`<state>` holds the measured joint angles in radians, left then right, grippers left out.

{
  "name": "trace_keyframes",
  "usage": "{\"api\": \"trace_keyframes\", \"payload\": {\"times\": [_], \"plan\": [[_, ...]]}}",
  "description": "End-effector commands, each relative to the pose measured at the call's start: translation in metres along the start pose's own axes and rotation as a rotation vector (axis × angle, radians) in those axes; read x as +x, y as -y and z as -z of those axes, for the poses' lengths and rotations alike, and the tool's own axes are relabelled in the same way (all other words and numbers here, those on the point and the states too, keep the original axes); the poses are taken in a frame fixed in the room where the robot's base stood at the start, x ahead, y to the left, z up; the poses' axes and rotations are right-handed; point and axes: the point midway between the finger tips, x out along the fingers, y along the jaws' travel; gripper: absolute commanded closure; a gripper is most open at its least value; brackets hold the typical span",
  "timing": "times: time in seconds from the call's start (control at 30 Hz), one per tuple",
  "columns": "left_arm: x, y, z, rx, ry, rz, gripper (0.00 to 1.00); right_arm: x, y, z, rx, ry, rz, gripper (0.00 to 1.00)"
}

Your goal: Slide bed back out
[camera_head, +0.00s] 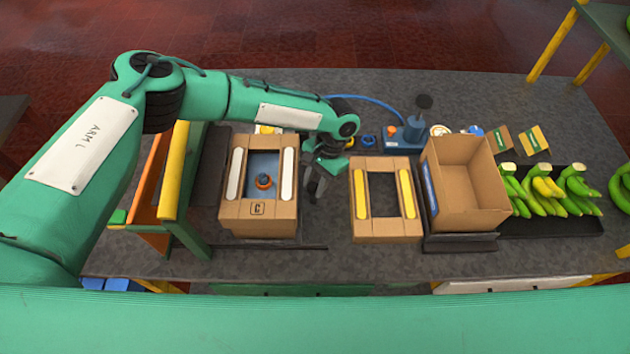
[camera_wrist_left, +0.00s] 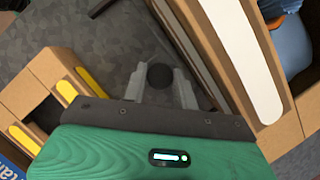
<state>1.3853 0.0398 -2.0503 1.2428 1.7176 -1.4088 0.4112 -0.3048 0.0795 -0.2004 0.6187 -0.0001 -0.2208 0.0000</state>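A cardboard box marked C (camera_head: 257,208), with white strips on its top and an orange knob in its blue inside, sits on a dark base (camera_head: 210,175) at the left of the table. That base may be the bed; I cannot tell for sure. My left gripper (camera_head: 315,185) points down just right of this box. In the left wrist view its two grey fingers (camera_wrist_left: 160,92) stand apart, with a dark round knob-like shape (camera_wrist_left: 160,75) between them. Whether they grip it is unclear. My right gripper is not in view.
A box with yellow strips (camera_head: 385,228) stands right of the gripper, then an open carton (camera_head: 465,185). Bananas (camera_head: 545,190) lie at the right. A green post and yellow bar (camera_head: 173,170) stand left of box C. A narrow bare strip separates the boxes.

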Motion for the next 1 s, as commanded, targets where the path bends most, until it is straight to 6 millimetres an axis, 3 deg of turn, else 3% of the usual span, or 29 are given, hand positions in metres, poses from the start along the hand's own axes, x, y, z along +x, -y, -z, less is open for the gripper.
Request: {"api": "trace_keyframes", "payload": {"times": [0.27,0.7,1.0], "plan": [[0.000,-0.004,0.004,0.002,-0.001,-0.001,1.00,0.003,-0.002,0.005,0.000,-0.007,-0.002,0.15],[-0.015,-0.043,0.041,0.000,-0.001,0.000,1.00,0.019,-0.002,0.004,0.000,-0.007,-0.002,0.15],[-0.017,-0.046,0.043,0.000,-0.003,-0.002,1.00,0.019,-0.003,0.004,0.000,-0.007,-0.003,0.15]]}}
